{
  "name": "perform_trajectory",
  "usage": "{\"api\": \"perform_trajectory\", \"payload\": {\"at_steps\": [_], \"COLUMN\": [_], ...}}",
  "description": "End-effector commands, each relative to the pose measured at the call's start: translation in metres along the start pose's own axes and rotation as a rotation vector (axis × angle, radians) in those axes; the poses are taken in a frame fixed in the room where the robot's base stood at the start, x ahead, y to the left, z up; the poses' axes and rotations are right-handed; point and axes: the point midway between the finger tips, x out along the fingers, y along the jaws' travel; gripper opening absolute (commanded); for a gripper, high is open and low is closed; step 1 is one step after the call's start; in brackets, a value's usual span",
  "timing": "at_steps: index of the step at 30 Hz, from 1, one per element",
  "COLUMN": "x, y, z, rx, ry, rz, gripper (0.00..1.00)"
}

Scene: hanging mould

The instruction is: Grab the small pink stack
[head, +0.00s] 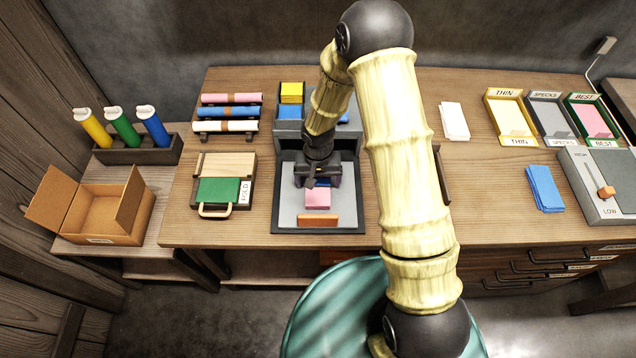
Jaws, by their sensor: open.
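The small pink stack (317,199) lies on a grey tray-like station (288,217) in the middle of the table, just behind an orange bar (318,221). My gripper (318,184) is above the far edge of the stack and points down. It is open. Its fingertips are small and dark in this view, and I cannot tell whether they touch the stack. A bit of blue shows between the gripper and the stack.
A green folding board (218,190) lies left of the station. Coloured rolls (230,98) and a yellow stack (291,91) are behind. White sheets (454,121), blue sheets (545,188) and labelled trays (511,116) are to the right. An open cardboard box (98,210) stands far left.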

Motion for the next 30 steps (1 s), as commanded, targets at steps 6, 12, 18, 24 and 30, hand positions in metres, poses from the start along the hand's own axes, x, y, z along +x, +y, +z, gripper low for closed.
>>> {"api": "perform_trajectory", "payload": {"at_steps": [6, 12, 18, 24, 30], "x": [0.0, 0.0, 0.0, -0.007, -0.033], "y": [0.0, 0.0, 0.0, 0.0, 0.0], "z": [0.0, 0.0, 0.0, -0.001, -0.002], "rx": [0.0, 0.0, 0.0, 0.0, 0.001], "ry": [0.0, 0.0, 0.0, 0.001, 0.005], "rz": [0.0, 0.0, 0.0, 0.0, -0.002], "gripper": [0.79, 0.4, 0.33, 0.33, 0.33]}}
